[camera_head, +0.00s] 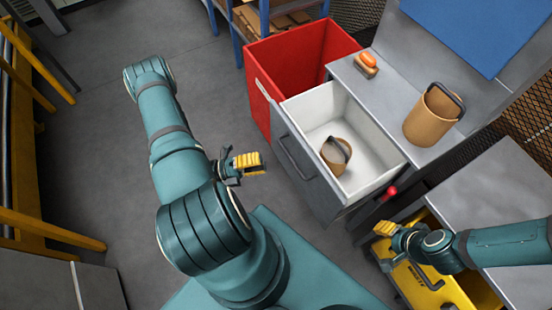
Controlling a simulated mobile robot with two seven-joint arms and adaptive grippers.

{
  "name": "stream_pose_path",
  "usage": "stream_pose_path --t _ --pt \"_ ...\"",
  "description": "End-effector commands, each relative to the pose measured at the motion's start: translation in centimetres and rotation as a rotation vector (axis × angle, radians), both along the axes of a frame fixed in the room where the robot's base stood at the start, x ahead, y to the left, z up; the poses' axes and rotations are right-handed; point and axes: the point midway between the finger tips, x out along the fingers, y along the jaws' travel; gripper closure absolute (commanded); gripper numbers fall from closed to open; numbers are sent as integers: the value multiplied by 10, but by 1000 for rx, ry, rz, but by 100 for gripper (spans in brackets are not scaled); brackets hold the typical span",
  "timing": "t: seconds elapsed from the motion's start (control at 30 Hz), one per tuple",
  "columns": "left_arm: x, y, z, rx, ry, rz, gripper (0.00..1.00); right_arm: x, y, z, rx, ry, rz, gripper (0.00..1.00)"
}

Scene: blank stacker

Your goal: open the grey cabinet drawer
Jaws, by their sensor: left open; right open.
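The grey cabinet drawer (376,184) is pulled well out, and its white inside shows. A dark handle (296,160) runs along its grey front. A small brown basket with a dark handle (335,157) lies in the drawer. My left gripper (256,163), with yellow fingers, is open and empty, left of the drawer front and apart from the handle. My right gripper (384,229), also yellow-fingered, is open and empty below the drawer's right corner, near a red knob (391,191).
A brown basket (434,115) and an orange-topped brush (367,63) sit on the grey cabinet top. A yellow cart (425,285) is at lower right. Grey floor is free left of the drawer.

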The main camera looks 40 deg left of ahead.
Motion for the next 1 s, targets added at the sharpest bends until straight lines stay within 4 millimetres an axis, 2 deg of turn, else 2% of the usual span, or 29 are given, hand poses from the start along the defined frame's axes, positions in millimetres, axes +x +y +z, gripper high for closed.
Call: stream_pose_path --t 0.1,0.27,1.0 --pt "-11 10 -3 1 1 0 57 0 0 0 0 0 0 53" --pt "-17 16 -4 -1 1 0 57 0 0 0 0 0 0 53" --pt "-18 16 -5 -1 1 0 57 0 0 0 0 0 0 53"
